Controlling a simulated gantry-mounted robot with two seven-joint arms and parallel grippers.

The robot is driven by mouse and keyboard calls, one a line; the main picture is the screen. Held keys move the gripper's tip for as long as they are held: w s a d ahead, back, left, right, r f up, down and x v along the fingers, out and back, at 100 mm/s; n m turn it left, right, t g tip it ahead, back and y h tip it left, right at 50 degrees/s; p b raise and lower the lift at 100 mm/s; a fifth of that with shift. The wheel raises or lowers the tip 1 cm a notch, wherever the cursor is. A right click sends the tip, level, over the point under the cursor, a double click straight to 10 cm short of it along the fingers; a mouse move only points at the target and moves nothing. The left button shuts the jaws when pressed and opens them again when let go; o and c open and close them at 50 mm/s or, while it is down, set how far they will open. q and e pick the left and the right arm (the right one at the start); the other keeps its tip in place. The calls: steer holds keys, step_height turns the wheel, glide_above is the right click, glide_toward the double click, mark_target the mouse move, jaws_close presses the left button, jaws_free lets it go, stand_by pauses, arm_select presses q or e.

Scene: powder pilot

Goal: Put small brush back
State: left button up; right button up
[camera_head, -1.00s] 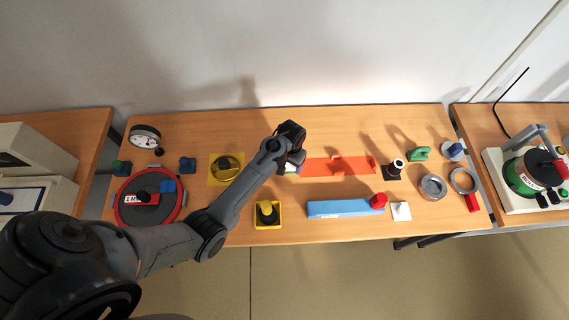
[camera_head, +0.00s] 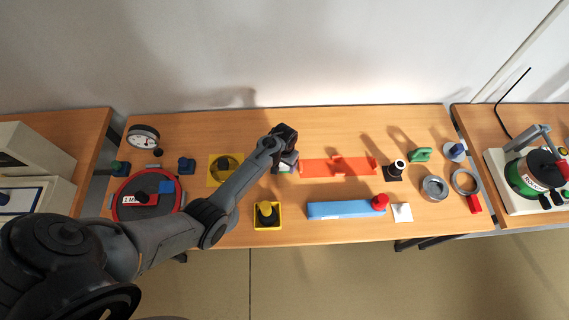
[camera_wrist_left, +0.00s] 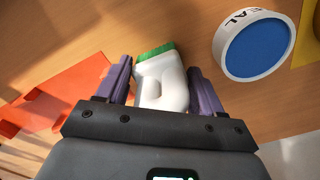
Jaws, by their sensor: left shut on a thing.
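The small brush (camera_wrist_left: 160,80) has a white looped handle and green bristles. In the left wrist view it sits between the two purple-grey fingers of my left gripper (camera_wrist_left: 160,85), which is shut on its handle. The bristles point away from the gripper. In the head view my left gripper (camera_head: 286,161) is at the left end of the orange holder (camera_head: 337,167), and the brush shows only as a small patch of white and green below it. The orange holder also shows in the left wrist view (camera_wrist_left: 60,95), left of the gripper. My right gripper is not in view.
A white-rimmed blue disc (camera_wrist_left: 258,48) with lettering lies near the brush. A yellow plate with a ring (camera_head: 224,169) is left of the gripper. A yellow tray (camera_head: 267,215) and a long blue block (camera_head: 345,209) are nearer the front. The table's back strip is mostly clear.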

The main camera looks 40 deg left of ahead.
arm_select(q)
steer(key=o, duration=1.1)
steer(key=shift+f, duration=0.1)
step_height(320, 180, up, 12)
steer(key=shift+r+p, duration=0.1)
steer(key=shift+p, duration=0.8)
steer(key=s+d+r+m+t, duration=0.1)
steer(key=s+d+r, duration=0.1)
steer(key=s, duration=0.6)
steer(key=s+d+r+m+t, duration=0.1)
steer(key=s+d+r, duration=0.2)
steer(key=s+d, duration=0.2)
steer(key=s+d+r+m+t, duration=0.1)
steer(key=s+d+r, duration=0.2)
steer(key=s, duration=0.9)
steer(key=shift+d+r+m+t, duration=0.2)
steer(key=shift+d+m+t, duration=0.1)
steer(key=shift+d+m, duration=0.15)
steer(key=shift+r, duration=0.1)
